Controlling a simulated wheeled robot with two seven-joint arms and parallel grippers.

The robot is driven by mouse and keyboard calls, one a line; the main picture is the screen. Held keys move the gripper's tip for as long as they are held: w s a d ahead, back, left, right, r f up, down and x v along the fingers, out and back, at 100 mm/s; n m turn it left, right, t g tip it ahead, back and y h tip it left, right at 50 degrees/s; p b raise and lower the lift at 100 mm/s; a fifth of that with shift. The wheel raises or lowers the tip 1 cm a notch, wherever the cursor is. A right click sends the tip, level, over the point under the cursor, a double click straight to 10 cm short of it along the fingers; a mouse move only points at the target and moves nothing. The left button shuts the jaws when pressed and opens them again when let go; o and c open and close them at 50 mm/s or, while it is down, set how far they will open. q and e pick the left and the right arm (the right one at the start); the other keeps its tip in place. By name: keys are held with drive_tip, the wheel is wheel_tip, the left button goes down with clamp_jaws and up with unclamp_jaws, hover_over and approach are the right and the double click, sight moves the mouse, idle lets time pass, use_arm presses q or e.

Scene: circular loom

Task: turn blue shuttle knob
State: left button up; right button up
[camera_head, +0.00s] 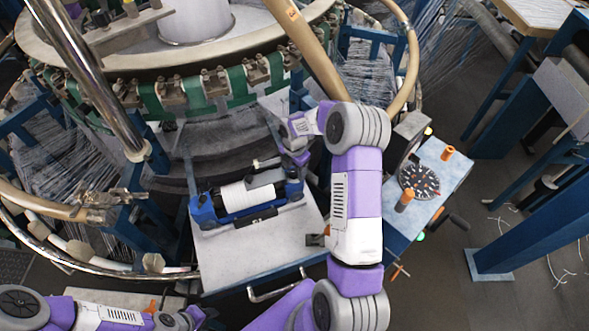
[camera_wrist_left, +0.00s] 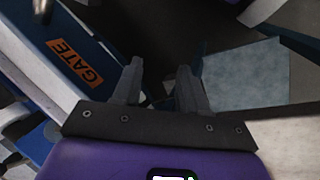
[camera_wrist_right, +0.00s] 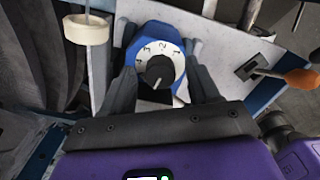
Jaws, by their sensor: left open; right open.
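The blue shuttle (camera_head: 208,212), with blue ends and a white roll between them, lies on a pale tray (camera_head: 245,262) in the head view. In the right wrist view, its blue end housing (camera_wrist_right: 134,38) carries a white numbered dial with a black knob (camera_wrist_right: 160,70) in the middle. My right gripper (camera_wrist_right: 163,82) is open, with one finger on each side of the dial. In the head view my right gripper (camera_head: 292,160) is above the shuttle's right end, and contact cannot be told. My left gripper (camera_wrist_left: 158,80) is open and empty, away from the shuttle.
The ring-shaped loom (camera_head: 233,85) stands behind the tray. A control panel (camera_head: 428,183) with orange handles and a dial is to the right. A blue beam labelled GATE (camera_wrist_left: 76,64) is near my left gripper. A pale wooden pole (camera_head: 310,50) slants behind my right arm.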

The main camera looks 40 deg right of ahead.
drive_tip(key=shift+c, duration=0.2)
drive_tip(key=c, duration=1)
drive_tip(key=shift+m, duration=0.4)
drive_tip(key=m, duration=0.4)
drive_tip(key=shift+m, duration=0.4)
drive_tip(key=m, duration=0.6)
drive_tip(key=shift+s+b, duration=0.1)
drive_tip(key=shift+b, duration=0.2)
drive_tip(key=m, duration=0.6)
drive_tip(key=shift+a+m, duration=0.1)
drive_tip(key=shift+m, duration=0.3)
drive_tip(key=m, duration=0.5)
drive_tip(key=shift+m, duration=0.3)
